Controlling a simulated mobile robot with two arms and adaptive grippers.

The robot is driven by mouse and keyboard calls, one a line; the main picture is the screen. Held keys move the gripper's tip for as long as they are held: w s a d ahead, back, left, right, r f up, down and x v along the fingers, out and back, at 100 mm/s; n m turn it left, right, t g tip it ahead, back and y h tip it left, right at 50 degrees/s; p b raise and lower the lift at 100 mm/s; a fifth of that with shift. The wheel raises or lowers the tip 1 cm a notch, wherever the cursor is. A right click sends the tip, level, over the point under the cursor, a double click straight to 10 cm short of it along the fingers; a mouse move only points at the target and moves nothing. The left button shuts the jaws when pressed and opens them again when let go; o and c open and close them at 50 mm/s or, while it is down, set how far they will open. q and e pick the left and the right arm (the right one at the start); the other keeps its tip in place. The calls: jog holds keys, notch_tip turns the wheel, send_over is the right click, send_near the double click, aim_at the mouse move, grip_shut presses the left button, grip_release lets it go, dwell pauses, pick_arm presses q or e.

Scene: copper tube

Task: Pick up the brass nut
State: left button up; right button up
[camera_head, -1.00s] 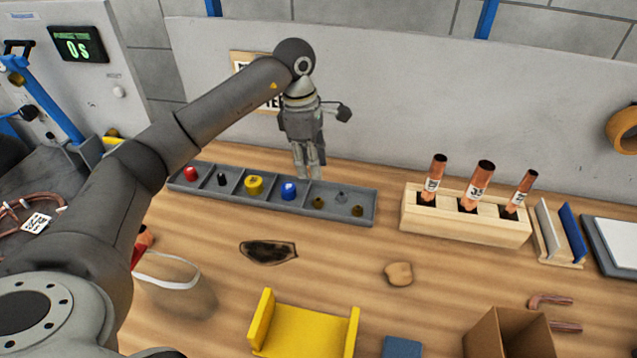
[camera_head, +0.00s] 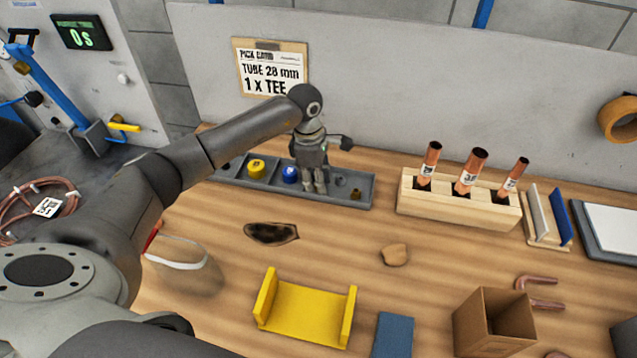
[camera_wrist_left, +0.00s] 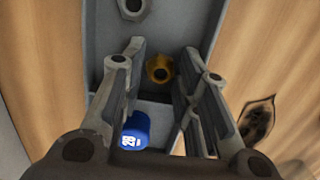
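The brass nut (camera_wrist_left: 160,68) lies in a compartment of the grey parts tray (camera_head: 222,177), seen in the left wrist view between my left gripper's fingers. My left gripper (camera_head: 315,188) points down over that compartment and hides the nut in the head view. Its fingers are apart, with gaps on both sides of the nut. A blue-capped part (camera_head: 290,174) is in the compartment to the left, and a grey fitting (camera_head: 340,181) is to the right. A second brass piece (camera_head: 355,195) is in the end compartment. My right gripper is not in view.
A yellow part (camera_head: 256,169) is further left in the tray. A wooden block with copper tubes (camera_head: 460,205) stands to the right. A yellow cradle (camera_head: 305,312), cardboard box (camera_head: 495,325) and blue block (camera_head: 392,335) are in front. A pick card (camera_head: 271,70) is on the wall behind.

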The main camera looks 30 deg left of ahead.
pick_arm(q)
grip_shut()
jog(key=shift+r, duration=0.1)
